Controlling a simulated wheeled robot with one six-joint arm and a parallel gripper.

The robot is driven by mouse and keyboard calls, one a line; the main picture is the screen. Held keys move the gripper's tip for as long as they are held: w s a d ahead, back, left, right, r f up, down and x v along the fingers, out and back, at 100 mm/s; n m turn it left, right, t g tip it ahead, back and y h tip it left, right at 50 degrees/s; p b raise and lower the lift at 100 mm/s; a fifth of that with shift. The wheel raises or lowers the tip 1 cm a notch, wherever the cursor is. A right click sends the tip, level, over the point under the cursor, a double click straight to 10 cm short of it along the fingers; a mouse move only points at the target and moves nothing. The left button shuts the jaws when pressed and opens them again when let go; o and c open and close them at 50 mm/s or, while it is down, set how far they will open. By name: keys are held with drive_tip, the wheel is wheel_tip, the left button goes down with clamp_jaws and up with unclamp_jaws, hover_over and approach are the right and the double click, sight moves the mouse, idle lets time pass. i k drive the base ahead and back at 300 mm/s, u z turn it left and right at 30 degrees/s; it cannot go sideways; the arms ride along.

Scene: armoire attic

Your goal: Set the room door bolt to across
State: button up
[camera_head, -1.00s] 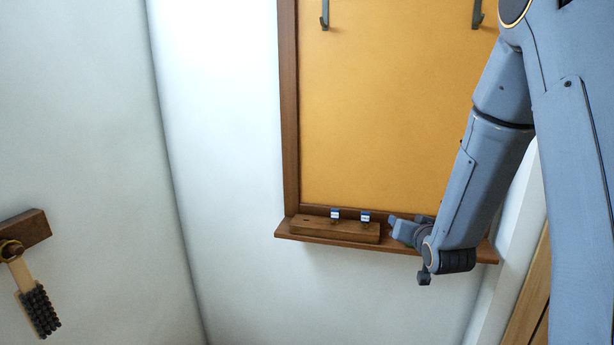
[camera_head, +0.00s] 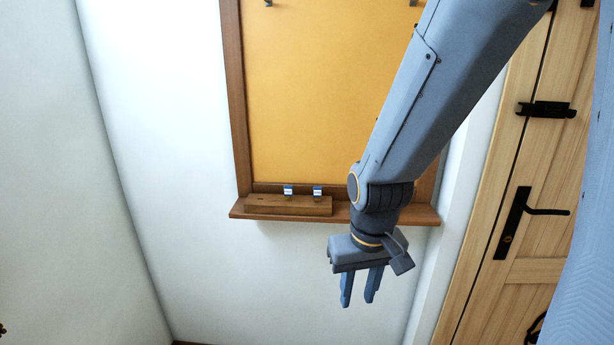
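The room door (camera_head: 540,200) is pale wood and stands at the right of the view, partly hidden by my arm. A black bolt (camera_head: 547,109) is mounted high on the door near its left edge. It is too small to tell how its bar is set. My gripper (camera_head: 359,302) hangs pointing down in front of the white wall, below the board's ledge and left of the door. Its two fingers are apart with nothing between them. It is well away from the bolt.
A black lever handle (camera_head: 545,211) sits on the door below the bolt. An orange board (camera_head: 305,100) in a brown frame has a ledge (camera_head: 420,214) with a wooden block (camera_head: 290,206) holding two small blue-and-white items. The wall at the left is clear.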

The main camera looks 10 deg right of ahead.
sight(568, 113)
drive_tip(key=k, duration=0.5)
drive_tip(key=z, duration=0.4)
drive_tip(key=i, duration=0.4)
drive_tip(key=z, duration=1.15)
